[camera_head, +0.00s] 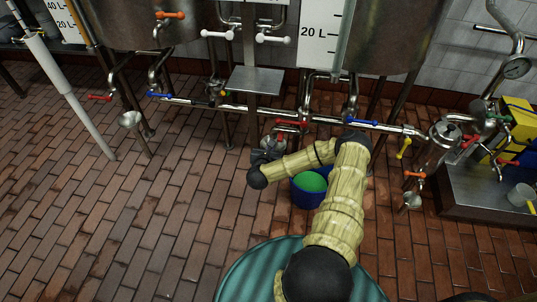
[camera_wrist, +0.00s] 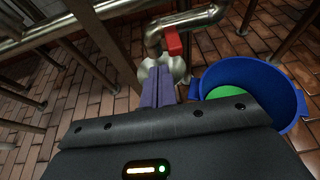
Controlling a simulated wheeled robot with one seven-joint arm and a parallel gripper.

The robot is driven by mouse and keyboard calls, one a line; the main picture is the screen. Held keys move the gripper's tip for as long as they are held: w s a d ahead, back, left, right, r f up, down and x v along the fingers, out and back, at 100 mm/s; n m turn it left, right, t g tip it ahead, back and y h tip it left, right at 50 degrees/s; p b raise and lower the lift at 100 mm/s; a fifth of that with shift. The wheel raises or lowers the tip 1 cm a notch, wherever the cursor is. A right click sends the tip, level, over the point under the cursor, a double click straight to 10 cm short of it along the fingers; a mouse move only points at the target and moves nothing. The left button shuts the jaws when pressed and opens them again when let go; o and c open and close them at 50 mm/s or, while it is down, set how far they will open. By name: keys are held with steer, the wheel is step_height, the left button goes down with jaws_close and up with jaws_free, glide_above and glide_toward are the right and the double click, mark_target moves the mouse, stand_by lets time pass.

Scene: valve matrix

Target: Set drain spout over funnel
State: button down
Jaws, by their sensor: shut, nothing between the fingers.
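In the wrist view, a bent steel drain spout (camera_wrist: 153,38) comes off a pipe and turns downward, with a red handle (camera_wrist: 173,42) beside it. A pale steel funnel (camera_wrist: 176,66) shows just below the spout, partly hidden behind my fingers. Whether the spout's mouth is centred over the funnel cannot be told. My gripper (camera_wrist: 158,72) is shut and empty, its fingertips in front of the funnel; contact cannot be told. In the head view my gripper (camera_head: 272,140) is near the red-handled valve (camera_head: 291,124), and it and my arm hide much of that spot.
A blue bucket (camera_head: 306,198) with a green inside stands close to my arm; it also shows in the wrist view (camera_wrist: 284,84). A steel pipe (camera_head: 240,108) runs across under the tanks. Other funnels hang at left (camera_head: 130,119) and right (camera_head: 412,199).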

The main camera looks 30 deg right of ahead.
steer(key=p+v, duration=0.2)
steer(key=v, duration=0.5)
steer(key=shift+a, duration=0.15)
